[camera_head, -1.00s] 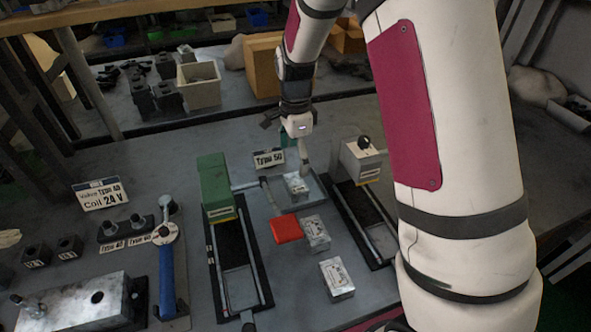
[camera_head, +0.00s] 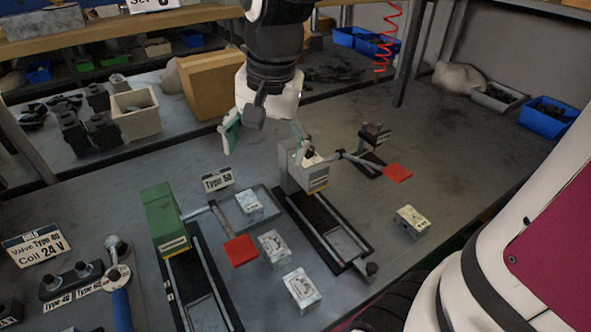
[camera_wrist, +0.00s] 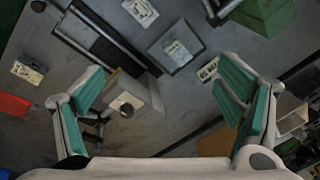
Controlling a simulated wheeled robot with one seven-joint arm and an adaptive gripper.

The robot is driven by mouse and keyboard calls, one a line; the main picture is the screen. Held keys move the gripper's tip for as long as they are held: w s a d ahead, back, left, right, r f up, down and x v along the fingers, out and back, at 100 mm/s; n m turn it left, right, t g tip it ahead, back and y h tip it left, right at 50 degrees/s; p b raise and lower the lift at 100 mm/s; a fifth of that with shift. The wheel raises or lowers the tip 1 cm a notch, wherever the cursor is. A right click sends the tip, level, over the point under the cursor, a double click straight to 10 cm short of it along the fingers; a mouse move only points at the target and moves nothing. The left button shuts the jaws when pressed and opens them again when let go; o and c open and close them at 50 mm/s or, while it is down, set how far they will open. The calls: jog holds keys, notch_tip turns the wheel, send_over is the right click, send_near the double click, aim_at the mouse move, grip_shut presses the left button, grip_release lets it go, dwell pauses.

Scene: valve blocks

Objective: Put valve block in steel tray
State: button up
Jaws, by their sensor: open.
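The steel tray (camera_head: 267,200) is a shallow grey tray behind the red handle pad, left of the beige-topped press. One silver valve block (camera_head: 249,205) lies inside it; the tray (camera_wrist: 164,44) and its block (camera_wrist: 179,54) also show in the wrist view. Two more valve blocks lie on the table in front, one (camera_head: 274,247) nearer the tray and one (camera_head: 301,288) closer to me. Another valve block (camera_head: 412,221) lies at the right. My gripper (camera_head: 266,142) is open and empty, raised behind the tray; its teal fingers (camera_wrist: 155,82) are wide apart.
A green press (camera_head: 163,217) stands left of the tray, and a beige press (camera_head: 305,172) stands to its right. Red handle pads (camera_head: 240,250) stick out over the table. A Type 50 sign (camera_head: 217,180) stands behind the tray.

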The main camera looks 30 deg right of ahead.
jog(key=s+r+n+t, duration=0.1)
jog(key=s+r+n, duration=0.1)
jog(key=s+n, duration=0.6)
jog(key=s, duration=0.7)
jog(key=shift+d+t+h, duration=0.15)
jog(key=shift+t+h, duration=0.15)
jog(key=shift+t, duration=0.1)
jog(key=shift+r+p, duration=0.55)
jog(key=shift+r, duration=0.1)
